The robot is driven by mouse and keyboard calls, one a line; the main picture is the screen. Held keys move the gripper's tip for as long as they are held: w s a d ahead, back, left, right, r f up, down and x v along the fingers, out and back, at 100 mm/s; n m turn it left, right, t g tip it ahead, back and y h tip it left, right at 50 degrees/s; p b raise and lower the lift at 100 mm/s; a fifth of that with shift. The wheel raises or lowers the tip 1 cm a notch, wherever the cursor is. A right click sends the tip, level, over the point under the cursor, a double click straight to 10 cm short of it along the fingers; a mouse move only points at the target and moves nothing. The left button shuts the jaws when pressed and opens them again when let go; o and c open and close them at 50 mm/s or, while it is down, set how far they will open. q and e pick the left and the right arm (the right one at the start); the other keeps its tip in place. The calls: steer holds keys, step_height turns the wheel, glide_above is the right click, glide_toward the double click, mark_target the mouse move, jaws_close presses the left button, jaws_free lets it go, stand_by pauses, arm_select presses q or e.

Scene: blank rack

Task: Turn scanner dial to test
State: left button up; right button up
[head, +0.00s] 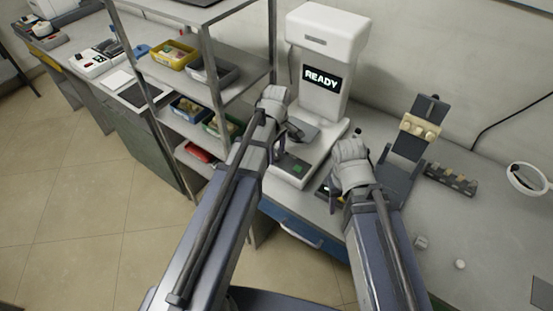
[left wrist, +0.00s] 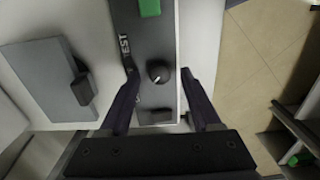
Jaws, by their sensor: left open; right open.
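The white scanner (head: 323,40) stands on the bench, and its screen (head: 321,79) reads READY. In the left wrist view its dark front panel (left wrist: 157,35) carries a round black dial (left wrist: 160,68) with a small pale mark. My left gripper (left wrist: 158,80) is open, one finger on each side of the dial, with visible gaps. In the head view my left gripper (head: 284,138) hides the dial. My right gripper (head: 336,192) is open near the bench front, right of the scanner.
A green button (head: 300,168) sits on the scanner's base panel. A metal rack (head: 205,88) with bins stands close to my left arm. A dark stand (head: 408,140) and a slotted block (head: 450,180) are right of my right gripper.

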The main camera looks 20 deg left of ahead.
arm_select(q)
steer(key=shift+f, duration=0.3)
jaws_close()
stand_by(0.4)
